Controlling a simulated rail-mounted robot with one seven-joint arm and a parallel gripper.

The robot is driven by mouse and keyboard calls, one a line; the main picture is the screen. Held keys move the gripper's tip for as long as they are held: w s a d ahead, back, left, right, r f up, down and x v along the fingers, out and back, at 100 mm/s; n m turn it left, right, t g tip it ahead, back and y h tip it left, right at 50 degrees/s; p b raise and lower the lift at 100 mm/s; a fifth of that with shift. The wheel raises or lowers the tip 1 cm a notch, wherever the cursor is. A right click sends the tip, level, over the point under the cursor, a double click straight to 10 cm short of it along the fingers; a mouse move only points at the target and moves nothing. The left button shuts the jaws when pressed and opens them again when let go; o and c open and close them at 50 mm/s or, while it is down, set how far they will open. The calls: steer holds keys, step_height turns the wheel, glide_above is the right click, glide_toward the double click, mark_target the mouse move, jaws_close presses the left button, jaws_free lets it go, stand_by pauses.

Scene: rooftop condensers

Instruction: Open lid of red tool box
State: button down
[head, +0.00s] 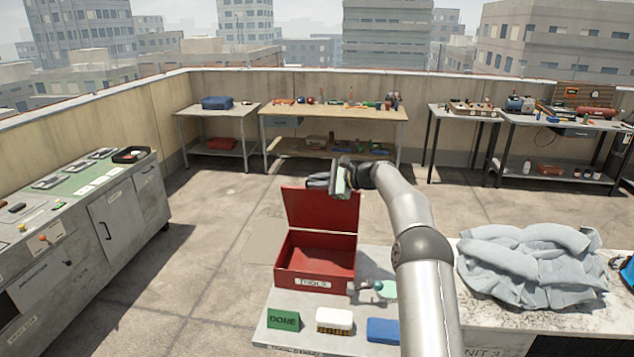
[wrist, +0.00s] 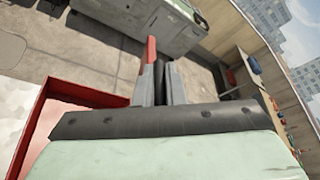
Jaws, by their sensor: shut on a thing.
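The red tool box (head: 316,276) stands on the near table, with a label on its front. Its lid (head: 320,209) is raised and stands roughly upright at the back, so the empty-looking inside shows. My gripper (head: 320,181) is at the lid's top right edge, and its tips are partly hidden. In the wrist view my gripper (wrist: 160,88) is shut on the lid, whose red edge (wrist: 149,52) shows at the fingers. The open box's red rim (wrist: 33,117) lies at the lower left of that view.
Crumpled grey cloth (head: 530,262) covers the right side. Benches line the walls; the floor behind is clear.

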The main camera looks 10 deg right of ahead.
steer(key=c, duration=1.5)
jaws_free()
steer(key=shift+d, duration=0.1)
steer(key=b+v, duration=0.5)
steer(key=v, duration=1.2)
steer(key=shift+s+d+r, duration=0.1)
